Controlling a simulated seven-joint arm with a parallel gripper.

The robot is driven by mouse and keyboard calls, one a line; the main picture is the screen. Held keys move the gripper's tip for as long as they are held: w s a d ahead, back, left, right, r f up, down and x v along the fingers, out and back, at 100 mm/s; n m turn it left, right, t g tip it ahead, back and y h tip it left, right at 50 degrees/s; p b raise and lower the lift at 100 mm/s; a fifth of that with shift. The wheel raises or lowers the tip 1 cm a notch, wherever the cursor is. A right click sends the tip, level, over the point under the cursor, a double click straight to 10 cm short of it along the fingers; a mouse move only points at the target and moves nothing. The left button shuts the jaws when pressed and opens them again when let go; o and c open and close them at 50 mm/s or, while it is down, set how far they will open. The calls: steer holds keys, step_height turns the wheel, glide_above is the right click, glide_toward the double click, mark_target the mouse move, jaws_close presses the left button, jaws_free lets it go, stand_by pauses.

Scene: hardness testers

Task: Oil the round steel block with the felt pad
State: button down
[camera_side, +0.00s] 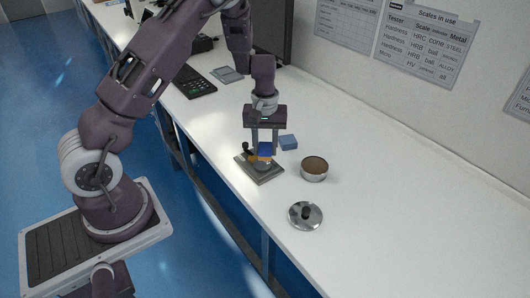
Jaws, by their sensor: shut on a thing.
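My gripper (264,152) points straight down over a dark square plate (262,177) on the white bench. Its fingers are shut on a small blue and orange piece (264,150), which looks like the felt pad. The round steel block (262,166) appears as a grey round shape on the plate, just under the pad and partly hidden by it. I cannot tell whether pad and block touch. A round metal tin (314,169) with brown contents stands open to the right of the plate.
A metal lid with a black knob (306,215) lies in front of the tin. A blue block (288,142) sits behind the plate, close to my gripper. A small black knob (247,148) rises at the plate's left. The bench to the right is clear; its front edge is near the plate.

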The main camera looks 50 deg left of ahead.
steer(key=shift+r, duration=1.3)
